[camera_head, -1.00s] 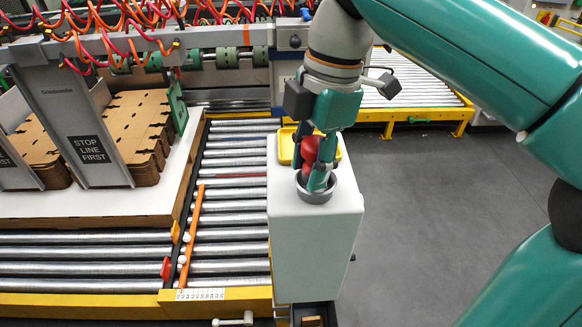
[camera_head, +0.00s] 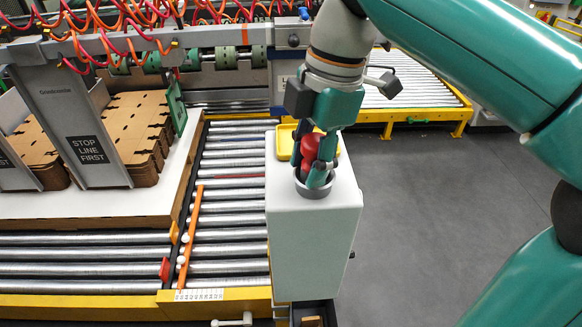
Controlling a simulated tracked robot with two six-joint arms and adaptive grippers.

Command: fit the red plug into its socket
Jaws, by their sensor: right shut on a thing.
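The red plug (camera_head: 309,148) is between the fingers of my right gripper (camera_head: 315,165), which is shut on it. The plug and fingertips are at a grey round socket (camera_head: 313,190) on top of a white box-shaped stand (camera_head: 314,245). The lower end of the plug is hidden by the fingers and the socket rim, so I cannot tell how deep it sits. A yellow tray (camera_head: 285,142) lies on the stand behind the gripper. My left gripper is not in view.
Roller conveyors (camera_head: 232,225) run left of the stand. Stacked brown cardboard blanks (camera_head: 140,130) stand on a white-topped platform at the left. A yellow-framed roller conveyor (camera_head: 425,113) is at the back right. Grey floor (camera_head: 420,215) is open at the right.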

